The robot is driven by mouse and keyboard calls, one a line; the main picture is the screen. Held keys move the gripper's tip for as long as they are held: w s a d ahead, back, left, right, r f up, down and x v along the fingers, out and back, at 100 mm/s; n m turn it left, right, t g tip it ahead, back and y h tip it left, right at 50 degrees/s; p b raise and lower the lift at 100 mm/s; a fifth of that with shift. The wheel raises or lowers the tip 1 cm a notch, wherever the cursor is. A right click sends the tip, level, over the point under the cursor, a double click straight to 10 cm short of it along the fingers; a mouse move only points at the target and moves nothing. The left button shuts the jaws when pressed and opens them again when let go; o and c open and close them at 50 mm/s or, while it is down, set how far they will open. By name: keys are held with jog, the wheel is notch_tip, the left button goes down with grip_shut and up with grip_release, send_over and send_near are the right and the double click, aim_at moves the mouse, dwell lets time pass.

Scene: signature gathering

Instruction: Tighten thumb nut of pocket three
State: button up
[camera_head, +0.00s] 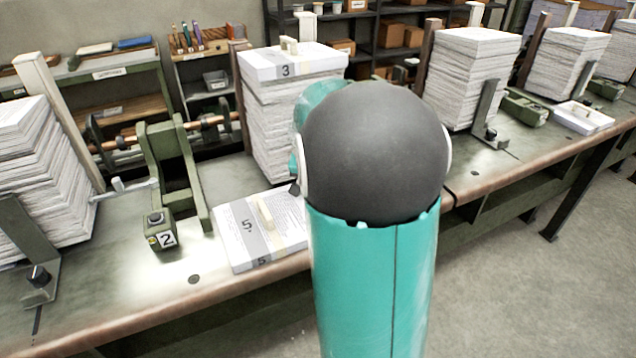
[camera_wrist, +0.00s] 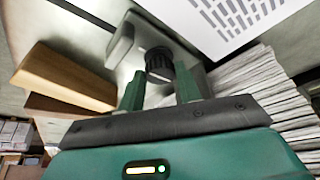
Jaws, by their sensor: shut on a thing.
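In the wrist view my gripper (camera_wrist: 161,84) has its two green fingers on either side of a black ridged thumb nut (camera_wrist: 159,62) and is shut on it. The nut sits on a grey metal bracket (camera_wrist: 122,48). A paper stack (camera_wrist: 262,82) rises to the right, with a printed sheet above it. In the head view the paper stack of pocket three (camera_head: 277,128) stands behind my arm, topped by a white block marked 3 (camera_head: 285,64). My arm hides my gripper and the nut of pocket three there.
A white bundle marked 5 (camera_head: 262,232) lies on the bench (camera_head: 120,290) left of my arm. A green clamp frame (camera_head: 170,165) and a block marked 2 (camera_head: 160,232) stand further left. More paper stacks (camera_head: 470,80) line the bench at right. Floor is clear at lower right.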

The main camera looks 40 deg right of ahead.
jog(key=shift+m, duration=0.3)
jog(key=o, duration=1)
jog(key=v, duration=1.3)
jog(key=shift+a+r, duration=0.15)
jog(key=shift+r, duration=0.3)
jog(key=shift+w, duration=0.15)
jog(key=s+a+f+n+t+y, duration=0.1)
jog(key=s+a+n, duration=0.4)
jog(key=a, duration=0.8)
jog(key=s+a+f+n+t+y, duration=0.1)
jog(key=s+a+n+y, duration=0.1)
jog(key=s+a+n, duration=0.4)
jog(key=s+a, duration=0.3)
jog(key=a, duration=0.4)
jog(key=shift+f+t+y, duration=0.2)
jog(key=shift+t+y, duration=0.2)
